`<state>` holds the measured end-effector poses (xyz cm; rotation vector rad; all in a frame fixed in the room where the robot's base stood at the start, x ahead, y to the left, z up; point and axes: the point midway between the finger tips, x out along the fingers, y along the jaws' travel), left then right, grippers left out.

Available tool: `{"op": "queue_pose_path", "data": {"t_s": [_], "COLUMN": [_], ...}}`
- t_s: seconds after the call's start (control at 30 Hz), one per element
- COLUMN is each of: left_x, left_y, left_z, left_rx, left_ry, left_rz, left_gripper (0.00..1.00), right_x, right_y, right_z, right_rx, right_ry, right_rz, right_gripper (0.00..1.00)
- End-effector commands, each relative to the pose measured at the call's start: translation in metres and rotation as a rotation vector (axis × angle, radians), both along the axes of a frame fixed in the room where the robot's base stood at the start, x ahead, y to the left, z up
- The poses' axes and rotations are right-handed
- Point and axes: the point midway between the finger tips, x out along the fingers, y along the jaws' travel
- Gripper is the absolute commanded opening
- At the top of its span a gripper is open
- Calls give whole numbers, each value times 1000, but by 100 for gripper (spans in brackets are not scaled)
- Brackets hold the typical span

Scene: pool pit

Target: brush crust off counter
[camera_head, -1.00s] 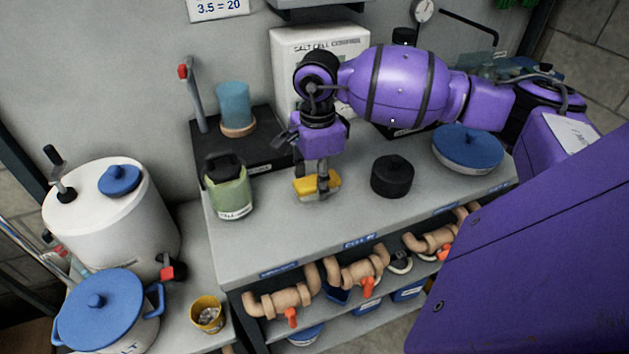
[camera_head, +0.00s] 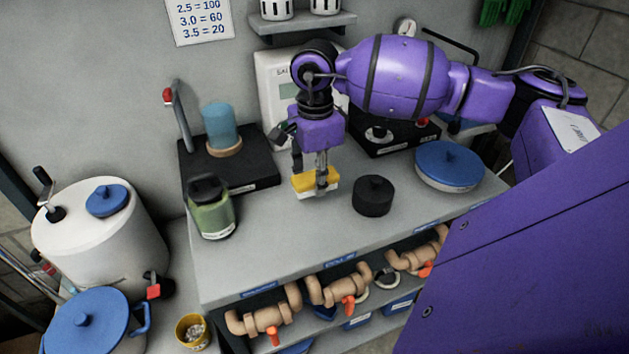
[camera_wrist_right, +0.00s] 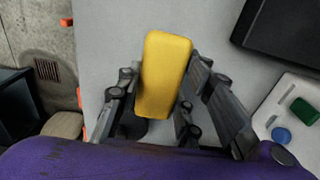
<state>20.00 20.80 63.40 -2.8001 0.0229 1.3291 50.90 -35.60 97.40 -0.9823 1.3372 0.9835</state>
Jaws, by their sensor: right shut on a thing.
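A yellow brush with a pale underside (camera_head: 309,183) is at the middle of the grey counter (camera_head: 270,235). My right gripper (camera_head: 320,174) points down and is shut on the brush. In the right wrist view, the yellow back of the brush (camera_wrist_right: 164,75) lies between the two fingers (camera_wrist_right: 158,108). The brush is low over the counter; I cannot tell whether it touches. I cannot make out any crust on the counter. My left gripper is not in view.
A green jar (camera_head: 211,212) stands left of the brush, and a black knobbed lid (camera_head: 374,196) is close on its right. A blue lid (camera_head: 449,165) lies farther right. A black device with a blue beaker (camera_head: 221,127) is behind. The counter's front strip is clear.

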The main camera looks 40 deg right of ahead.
Motion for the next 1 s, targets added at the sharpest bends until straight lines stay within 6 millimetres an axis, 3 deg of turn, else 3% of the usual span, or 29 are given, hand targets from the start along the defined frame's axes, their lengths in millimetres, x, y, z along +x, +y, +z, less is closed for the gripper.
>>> {"op": "queue_pose_path", "data": {"t_s": [0.27,0.77,1.0], "left_x": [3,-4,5], "left_y": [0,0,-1], "left_z": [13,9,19], "left_rx": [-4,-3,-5], "left_ry": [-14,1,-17], "left_rz": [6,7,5], "left_gripper": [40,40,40], "right_x": [-4,-4,-14], "right_y": [-3,-3,-4], "right_z": [24,23,25], "right_rx": [0,0,1], "right_ry": [-2,0,12], "right_rz": [-6,-6,-5], "right_gripper": [10,10,10]}}
